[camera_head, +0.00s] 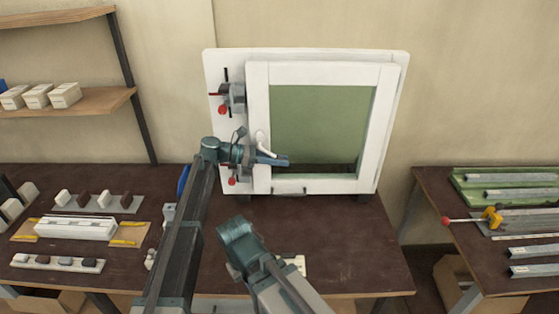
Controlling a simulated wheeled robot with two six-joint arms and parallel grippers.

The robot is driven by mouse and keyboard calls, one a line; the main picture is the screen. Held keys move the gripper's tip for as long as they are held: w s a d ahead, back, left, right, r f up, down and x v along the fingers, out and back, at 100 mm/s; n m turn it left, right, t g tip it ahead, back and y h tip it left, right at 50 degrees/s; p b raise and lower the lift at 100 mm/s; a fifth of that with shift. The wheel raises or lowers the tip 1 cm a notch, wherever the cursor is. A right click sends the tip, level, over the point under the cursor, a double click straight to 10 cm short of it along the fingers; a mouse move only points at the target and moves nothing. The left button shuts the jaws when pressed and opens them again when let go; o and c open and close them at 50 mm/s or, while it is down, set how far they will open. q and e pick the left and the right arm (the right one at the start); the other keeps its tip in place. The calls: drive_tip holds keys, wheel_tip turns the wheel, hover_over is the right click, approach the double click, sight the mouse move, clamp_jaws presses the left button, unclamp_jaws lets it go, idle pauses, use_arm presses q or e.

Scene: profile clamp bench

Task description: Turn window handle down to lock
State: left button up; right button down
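The white window handle (261,139) is on the left upright of the white window sash (258,100), tilted with its lower end toward the right. My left gripper (273,159) reaches across the frame from the left, at the lower end of the handle. Its fingers overlap that end in the picture; whether they are open or shut, or touch the handle, I cannot tell. My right gripper (238,243) is low over the front of the bench, apart from the window; its finger opening cannot be made out.
Red-knobbed clamps (232,98) sit at the window frame's left edge. The dark bench (345,240) is clear at the right front. A left bench holds blocks and a white profile (75,228).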

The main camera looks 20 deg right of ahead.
use_arm(q)
drive_tip(key=o, duration=0.4)
drive_tip(key=shift+c, duration=0.2)
drive_tip(key=p+v, duration=0.3)
drive_tip(key=v, duration=1)
drive_tip(key=shift+a, duration=0.35)
drive_tip(key=shift+w, duration=0.15)
